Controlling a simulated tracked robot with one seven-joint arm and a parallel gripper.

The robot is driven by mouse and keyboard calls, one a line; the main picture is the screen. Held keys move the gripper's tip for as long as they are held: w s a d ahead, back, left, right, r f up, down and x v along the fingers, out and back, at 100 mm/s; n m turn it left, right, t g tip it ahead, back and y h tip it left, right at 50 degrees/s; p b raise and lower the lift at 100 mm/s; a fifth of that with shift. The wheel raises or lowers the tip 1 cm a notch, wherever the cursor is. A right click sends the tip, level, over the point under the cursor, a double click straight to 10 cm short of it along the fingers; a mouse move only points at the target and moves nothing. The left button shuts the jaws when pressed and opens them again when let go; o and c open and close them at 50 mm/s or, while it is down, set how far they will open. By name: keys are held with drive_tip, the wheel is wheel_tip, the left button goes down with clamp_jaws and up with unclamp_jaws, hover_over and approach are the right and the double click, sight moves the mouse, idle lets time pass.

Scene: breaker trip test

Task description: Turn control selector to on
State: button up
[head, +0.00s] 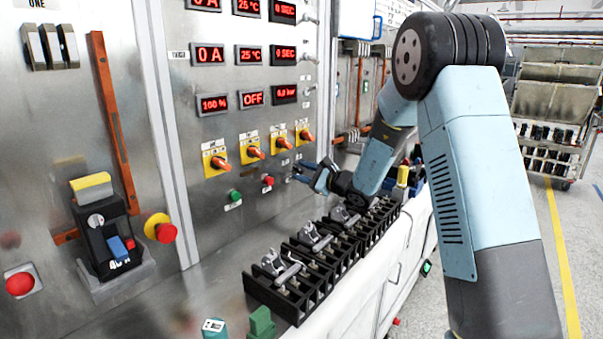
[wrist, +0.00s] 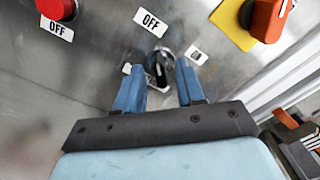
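The control selector (wrist: 160,66) is a small dark knob with a metallic collar on the steel panel, seen in the wrist view. I cannot tell clearly which way the knob points. My gripper (wrist: 160,72) is open, with one blue finger on each side of the knob; I cannot tell whether either finger touches it. In the head view my gripper (head: 302,171) is at the panel, right of the red button, and the selector is not clearly visible there.
A red button (wrist: 57,8) with an OFF label and an orange rotary handle (wrist: 268,18) on a yellow plate flank the selector. In the head view, a green button (head: 235,196) is farther left. Black breaker racks (head: 300,275) stand on the bench below my arm.

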drive_tip(key=shift+w+a, duration=0.25)
drive_tip(key=shift+a, duration=0.1)
clamp_jaws()
idle(0.3)
